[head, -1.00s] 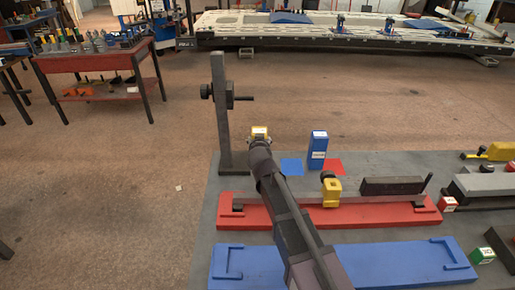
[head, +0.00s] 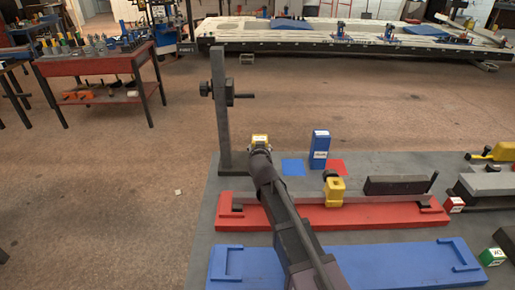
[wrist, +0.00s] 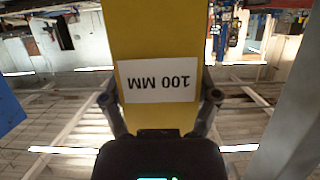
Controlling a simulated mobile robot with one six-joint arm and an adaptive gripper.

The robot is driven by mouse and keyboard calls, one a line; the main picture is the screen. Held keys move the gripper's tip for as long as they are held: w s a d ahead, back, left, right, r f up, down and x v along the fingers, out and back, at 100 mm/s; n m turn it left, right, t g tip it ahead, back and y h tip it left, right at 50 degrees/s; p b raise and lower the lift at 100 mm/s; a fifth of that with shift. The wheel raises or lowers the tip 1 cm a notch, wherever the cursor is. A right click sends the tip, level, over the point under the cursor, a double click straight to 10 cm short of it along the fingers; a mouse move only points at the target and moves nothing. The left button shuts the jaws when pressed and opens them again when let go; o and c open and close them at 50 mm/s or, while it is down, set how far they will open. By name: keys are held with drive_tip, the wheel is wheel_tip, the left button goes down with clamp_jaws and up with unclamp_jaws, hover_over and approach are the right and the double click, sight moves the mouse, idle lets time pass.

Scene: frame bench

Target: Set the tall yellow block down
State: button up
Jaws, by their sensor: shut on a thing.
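The tall yellow block (wrist: 155,30) fills the upper middle of the wrist view, with an upside-down white "100 MM" label facing the camera. My gripper (wrist: 160,98) is shut on it, one finger at each side. In the head view only the top of the yellow block (head: 260,139) shows above my gripper (head: 260,149); the rest is hidden behind my arm. It appears left of the blue square (head: 293,167) and right of the dark post (head: 223,120). I cannot tell whether its base touches anything.
A tall blue block (head: 320,150) stands between the blue square and a red square (head: 337,167). A red fixture (head: 390,217) with a yellow piece (head: 335,190) and a blue fixture (head: 400,262) lie in front. Bare grey bench (head: 400,163) shows at right.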

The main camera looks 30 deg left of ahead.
drive_tip(key=shift+f+b, duration=0.6)
drive_tip(key=shift+b, duration=0.05)
drive_tip(key=o, duration=1.2)
drive_tip(key=shift+c, duration=0.2)
drive_tip(key=shift+r, duration=0.1)
drive_tip(key=shift+r+p, duration=0.55)
drive_tip(key=shift+p, duration=0.1)
drive_tip(key=p+v, duration=0.2)
drive_tip(key=v, duration=0.5)
drive_tip(key=shift+s, duration=0.25)
drive_tip(key=shift+d+p, duration=0.1)
drive_tip(key=shift+p, duration=0.2)
